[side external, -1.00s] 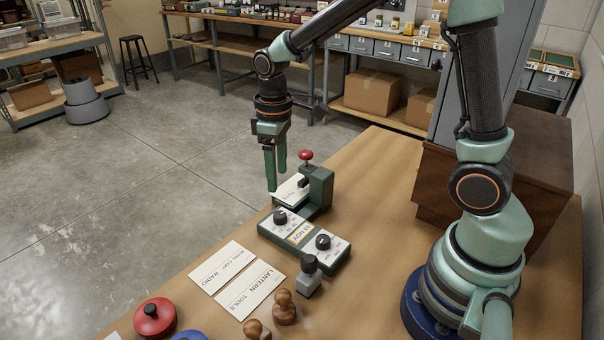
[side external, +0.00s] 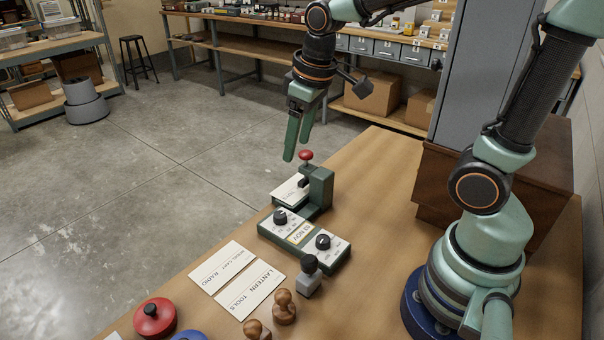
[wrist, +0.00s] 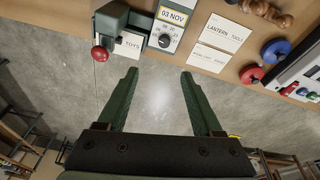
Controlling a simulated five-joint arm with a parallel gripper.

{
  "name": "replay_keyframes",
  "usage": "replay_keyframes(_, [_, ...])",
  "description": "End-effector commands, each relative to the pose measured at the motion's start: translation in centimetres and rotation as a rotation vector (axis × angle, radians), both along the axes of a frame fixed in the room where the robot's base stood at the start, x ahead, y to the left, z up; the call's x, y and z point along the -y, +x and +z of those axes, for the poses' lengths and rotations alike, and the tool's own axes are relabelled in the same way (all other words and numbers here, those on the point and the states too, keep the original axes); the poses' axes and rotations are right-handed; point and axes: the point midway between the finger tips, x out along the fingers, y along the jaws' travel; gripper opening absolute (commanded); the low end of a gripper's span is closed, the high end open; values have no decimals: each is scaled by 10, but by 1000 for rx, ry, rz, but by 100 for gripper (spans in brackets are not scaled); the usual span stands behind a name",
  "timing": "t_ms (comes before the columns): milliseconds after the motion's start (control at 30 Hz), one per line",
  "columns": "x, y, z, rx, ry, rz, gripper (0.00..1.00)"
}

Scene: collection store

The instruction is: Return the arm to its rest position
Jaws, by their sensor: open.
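My gripper (side external: 298,138) is open and empty, raised in the air above the far left edge of the wooden table (side external: 385,190). It hangs just above and left of the green stamping press with its red knob (side external: 306,155), apart from it. In the wrist view my gripper (wrist: 160,84) shows two green fingers spread apart with only floor between them. A card reading TOYS (wrist: 129,43) lies in the press.
A green dial unit (side external: 303,240) reading 03 NOV stands beside the press. Two cards, LANTERN TOOLS (side external: 250,289) and RADIO (side external: 222,266), lie flat. A brown box (side external: 432,190) is at right.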

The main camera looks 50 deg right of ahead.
Motion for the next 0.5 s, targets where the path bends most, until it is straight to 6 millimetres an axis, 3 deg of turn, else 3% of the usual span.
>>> replay_keyframes(233, [7,-36,24,168,40,-131,67])
replay_keyframes(500, [10,-53,29,254,69,-201,67])
